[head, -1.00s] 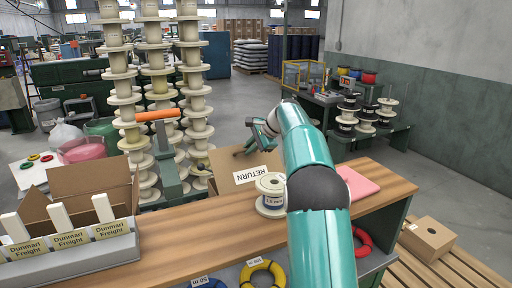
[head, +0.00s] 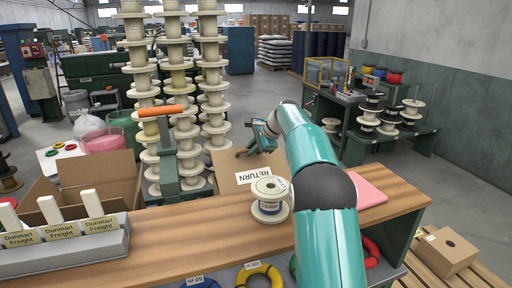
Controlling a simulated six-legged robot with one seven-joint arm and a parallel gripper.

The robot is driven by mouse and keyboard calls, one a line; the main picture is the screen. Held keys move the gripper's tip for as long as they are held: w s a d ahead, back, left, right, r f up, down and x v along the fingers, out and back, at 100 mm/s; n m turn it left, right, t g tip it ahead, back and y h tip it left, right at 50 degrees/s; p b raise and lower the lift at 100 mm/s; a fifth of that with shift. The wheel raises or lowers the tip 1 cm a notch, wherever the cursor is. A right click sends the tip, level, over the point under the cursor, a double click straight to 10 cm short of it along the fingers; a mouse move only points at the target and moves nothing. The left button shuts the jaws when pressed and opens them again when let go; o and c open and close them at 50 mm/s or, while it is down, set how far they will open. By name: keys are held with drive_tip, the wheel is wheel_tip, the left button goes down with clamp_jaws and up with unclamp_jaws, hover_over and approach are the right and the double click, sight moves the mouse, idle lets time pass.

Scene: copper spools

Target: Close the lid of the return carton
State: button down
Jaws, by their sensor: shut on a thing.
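The return carton (head: 227,172) is brown cardboard, behind the wooden bench top. Its tan panel carries a white RETURN label (head: 253,177) that reads upside down. This panel looks like the raised lid, but the spool in front and my arm hide part of it. My gripper (head: 247,151) is at the panel's upper edge, beyond the bench, and is shut on what looks like the lid's edge. The fingertips are small and partly hidden, so the exact grip is unclear.
A white wire spool (head: 269,200) stands on the bench (head: 215,228) in front of the carton, with a pink pad (head: 366,190) to its right. At left are an open box (head: 95,178) and a Dunmari Freight rack (head: 65,252). Tall spool stacks (head: 213,85) rise behind.

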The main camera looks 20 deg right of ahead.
drive_tip(key=shift+w+a+f, duration=0.15)
drive_tip(key=shift+w+a, duration=0.1)
drive_tip(key=shift+w+d+f, duration=0.15)
drive_tip(key=shift+w+f, duration=0.05)
drive_tip(key=shift+w, duration=0.05)
drive_tip(key=shift+w+f, duration=1.05)
drive_tip(key=shift+f, duration=0.5)
drive_tip(key=shift+w+f, duration=0.9)
drive_tip(key=shift+f, duration=0.5)
drive_tip(key=shift+w+f, duration=0.85)
drive_tip(key=shift+f, duration=0.5)
drive_tip(key=c, duration=1.5)
unclamp_jaws()
drive_tip(key=shift+o, duration=0.2)
drive_tip(key=shift+r, duration=0.1)
